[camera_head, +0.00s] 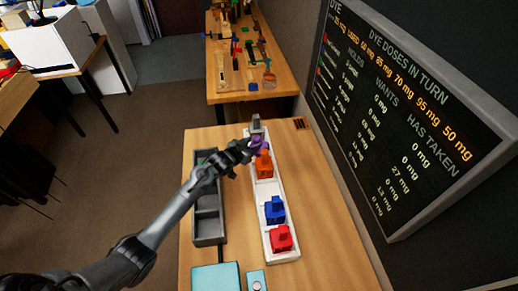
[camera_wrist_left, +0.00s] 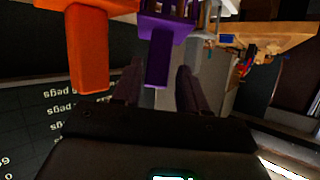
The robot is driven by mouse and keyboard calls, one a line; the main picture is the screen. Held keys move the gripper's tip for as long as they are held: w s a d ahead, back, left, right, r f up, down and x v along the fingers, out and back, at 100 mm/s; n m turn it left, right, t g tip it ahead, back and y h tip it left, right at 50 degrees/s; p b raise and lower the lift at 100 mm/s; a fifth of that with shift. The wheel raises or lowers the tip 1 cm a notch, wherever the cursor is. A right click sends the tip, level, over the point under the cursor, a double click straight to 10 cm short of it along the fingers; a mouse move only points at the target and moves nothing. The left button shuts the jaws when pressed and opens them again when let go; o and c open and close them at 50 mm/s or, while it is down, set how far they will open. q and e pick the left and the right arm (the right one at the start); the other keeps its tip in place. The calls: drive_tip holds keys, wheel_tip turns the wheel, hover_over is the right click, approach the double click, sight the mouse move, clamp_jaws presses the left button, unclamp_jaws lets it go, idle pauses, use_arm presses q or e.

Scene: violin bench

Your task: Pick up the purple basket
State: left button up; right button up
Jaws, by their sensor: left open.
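The purple basket (camera_head: 257,143) stands near the far end of the white tray (camera_head: 287,213), partly hidden behind my left gripper (camera_head: 250,147). In the left wrist view the purple basket (camera_wrist_left: 172,27) shows upside down, its handle pointing down. My left gripper (camera_wrist_left: 159,69) is open there, with one finger on each side of the handle in the picture. I cannot tell whether the fingers touch it. My right gripper is in neither view.
An orange basket (camera_head: 264,165) stands close beside the purple one. Blue (camera_head: 274,210) and red (camera_head: 281,238) baskets stand nearer, and a grey piece (camera_head: 255,124) at the far end. A grey compartment tray (camera_head: 209,241) lies left. A dose board (camera_head: 410,120) stands right.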

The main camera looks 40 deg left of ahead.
sight(255, 142)
use_arm(q)
drive_tip(key=shift+x, duration=1.95)
drive_tip(key=shift+d+r, duration=0.1)
drive_tip(key=shift+d, duration=0.05)
clamp_jaws()
drive_tip(key=shift+w+r, duration=0.1)
